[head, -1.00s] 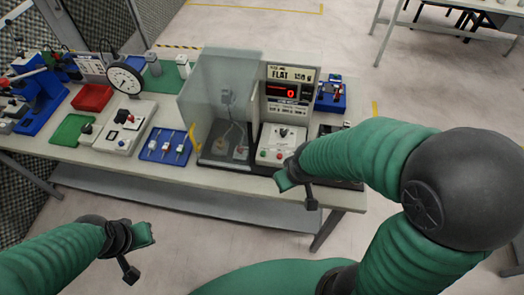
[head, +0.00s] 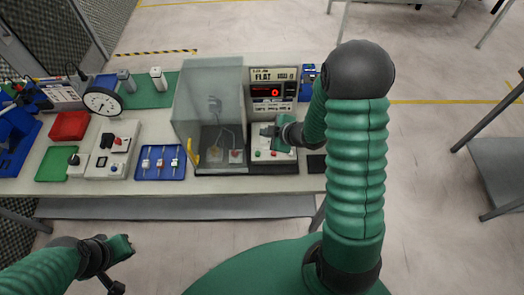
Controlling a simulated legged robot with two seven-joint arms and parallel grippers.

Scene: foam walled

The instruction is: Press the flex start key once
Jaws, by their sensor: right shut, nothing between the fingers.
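A white control box (head: 284,157) stands on the bench below a digital display unit (head: 273,92) that reads FLAT with a red 0. A green button (head: 257,154) and a red button (head: 274,153) show on its front part. I cannot read which is the flex start key. My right gripper (head: 268,131) is shut and empty. It is over the back part of the box and hides its upper controls; I cannot tell whether it touches. My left gripper (head: 124,246) is low at the left, off the bench; its jaws are unclear.
A clear-walled enclosure (head: 208,90) stands directly left of the box. Further left are a blue tray (head: 161,165), a dial gauge (head: 102,102) and a red bin (head: 70,125). A dark pad (head: 316,164) lies right of the box. The floor in front is open.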

